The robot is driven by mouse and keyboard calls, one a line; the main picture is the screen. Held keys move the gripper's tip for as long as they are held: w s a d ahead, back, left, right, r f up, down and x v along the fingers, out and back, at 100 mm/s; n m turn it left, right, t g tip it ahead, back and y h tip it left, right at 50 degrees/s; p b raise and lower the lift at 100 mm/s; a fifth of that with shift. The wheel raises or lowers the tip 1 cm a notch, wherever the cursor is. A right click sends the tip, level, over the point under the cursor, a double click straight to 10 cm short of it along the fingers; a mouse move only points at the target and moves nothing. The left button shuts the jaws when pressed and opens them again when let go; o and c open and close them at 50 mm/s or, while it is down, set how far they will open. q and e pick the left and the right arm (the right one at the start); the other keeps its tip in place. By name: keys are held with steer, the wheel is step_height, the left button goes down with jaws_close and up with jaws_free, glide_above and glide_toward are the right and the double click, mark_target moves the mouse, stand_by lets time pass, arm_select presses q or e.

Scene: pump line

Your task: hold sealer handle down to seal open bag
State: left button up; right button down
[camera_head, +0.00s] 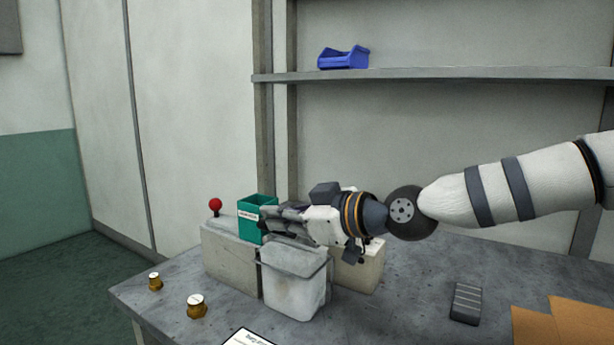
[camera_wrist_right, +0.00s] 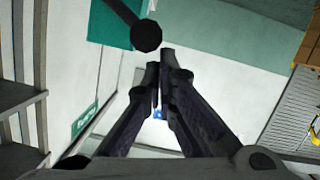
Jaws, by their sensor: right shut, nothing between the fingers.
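The sealer (camera_head: 228,262) is a pale grey block on the bench, and a red ball knob (camera_head: 215,204) stands at its left end. A pale bag (camera_head: 295,284) stands against its front. My right gripper (camera_head: 266,216) is shut and empty, reaching left above the bag, its tips by a teal box (camera_head: 250,228). The arm hides much of the sealer's top, and I cannot make out the whole handle. In the right wrist view the fingertips (camera_wrist_right: 160,60) are close together, just below a dark rod with a ball end (camera_wrist_right: 146,36). My left gripper is not in view.
Two brass-coloured pieces (camera_head: 197,306) stand at the bench's front left. A dark grey ribbed object (camera_head: 466,303) and brown cardboard (camera_head: 562,324) lie at the right. A blue bin (camera_head: 343,59) sits on the shelf (camera_head: 440,74) behind. The bench between bag and ribbed object is clear.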

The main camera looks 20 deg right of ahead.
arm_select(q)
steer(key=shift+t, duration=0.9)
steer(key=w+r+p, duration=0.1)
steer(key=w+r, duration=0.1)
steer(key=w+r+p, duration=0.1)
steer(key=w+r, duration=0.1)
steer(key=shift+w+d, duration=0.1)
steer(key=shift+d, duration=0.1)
arm_select(e)
steer(key=r+v, duration=0.2)
steer(key=v, duration=0.8)
steer(key=shift+r, duration=0.35)
steer(key=shift+s, duration=0.1)
